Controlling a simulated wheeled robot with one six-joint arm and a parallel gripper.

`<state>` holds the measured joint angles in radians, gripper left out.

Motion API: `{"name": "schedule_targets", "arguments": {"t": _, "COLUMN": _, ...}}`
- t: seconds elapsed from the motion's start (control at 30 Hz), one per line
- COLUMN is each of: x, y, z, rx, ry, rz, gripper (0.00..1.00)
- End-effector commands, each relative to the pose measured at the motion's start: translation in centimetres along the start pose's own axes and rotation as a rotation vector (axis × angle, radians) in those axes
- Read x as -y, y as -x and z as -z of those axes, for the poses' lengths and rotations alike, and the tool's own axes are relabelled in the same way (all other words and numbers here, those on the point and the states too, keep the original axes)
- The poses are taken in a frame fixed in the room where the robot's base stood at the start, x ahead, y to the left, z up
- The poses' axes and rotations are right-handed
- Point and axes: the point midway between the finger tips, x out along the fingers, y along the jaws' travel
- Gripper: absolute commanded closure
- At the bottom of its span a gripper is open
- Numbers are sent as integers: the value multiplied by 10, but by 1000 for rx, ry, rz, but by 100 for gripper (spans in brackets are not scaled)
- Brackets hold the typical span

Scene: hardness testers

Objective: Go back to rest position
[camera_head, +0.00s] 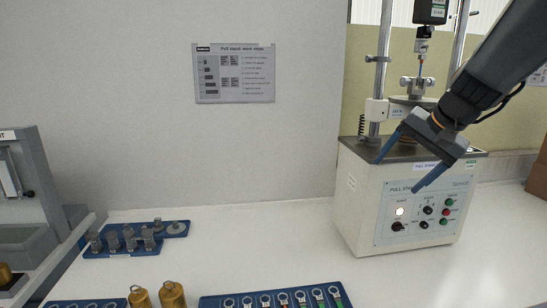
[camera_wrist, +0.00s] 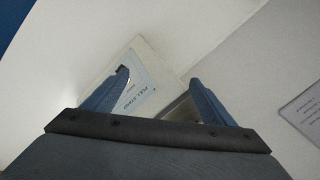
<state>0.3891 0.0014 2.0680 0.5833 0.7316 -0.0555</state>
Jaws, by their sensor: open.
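My gripper (camera_head: 397,176) hangs in front of the pull stand (camera_head: 365,205) at the right of the head view. Its two blue fingers are spread apart, with nothing between them, and point down and to the left. In the wrist view the open fingers (camera_wrist: 158,77) frame part of the pull stand's labelled front panel (camera_wrist: 148,85). In the head view my gripper and forearm hide part of the stand's top and upper panel. I cannot tell whether the fingers touch the stand.
The pull stand has upright posts (camera_head: 383,60) and a hanging black gauge (camera_head: 430,12). Blue trays with grey parts (camera_head: 95,252) and ring-ended pieces (camera_head: 212,303) lie on the white bench, near brass weights (camera_head: 172,294). A grey machine (camera_head: 45,190) stands left. The bench's middle is clear.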

Motion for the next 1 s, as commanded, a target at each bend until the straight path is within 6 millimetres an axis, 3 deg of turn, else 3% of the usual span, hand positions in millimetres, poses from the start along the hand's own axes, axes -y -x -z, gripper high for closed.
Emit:
{"name": "schedule_targets", "arguments": {"t": 0.03, "x": -8, "y": -21, "z": -31, "rx": 46, "ry": 53, "rz": -44, "gripper": 22}}
{"name": "schedule_targets", "arguments": {"t": 0.2, "x": -46, "y": -73, "z": -129, "rx": 175, "ry": 276, "rz": -195, "gripper": 22}}
{"name": "schedule_targets", "arguments": {"t": 0.3, "x": -72, "y": -91, "z": -182, "rx": 246, "ry": 421, "rz": -264, "gripper": 22}}
{"name": "schedule_targets", "arguments": {"t": 0.43, "x": -100, "y": -102, "z": -234, "rx": 315, "ry": 585, "rz": -322, "gripper": 22}}
{"name": "schedule_targets", "arguments": {"t": 0.6, "x": -118, "y": -106, "z": -264, "rx": 356, "ry": 695, "rz": -350, "gripper": 22}}
{"name": "schedule_targets", "arguments": {"t": 0.87, "x": -121, "y": -106, "z": -267, "rx": 360, "ry": 708, "rz": -353, "gripper": 22}}
{"name": "schedule_targets", "arguments": {"t": 1.0, "x": -120, "y": -106, "z": -266, "rx": 360, "ry": 707, "rz": -353, "gripper": 44}}
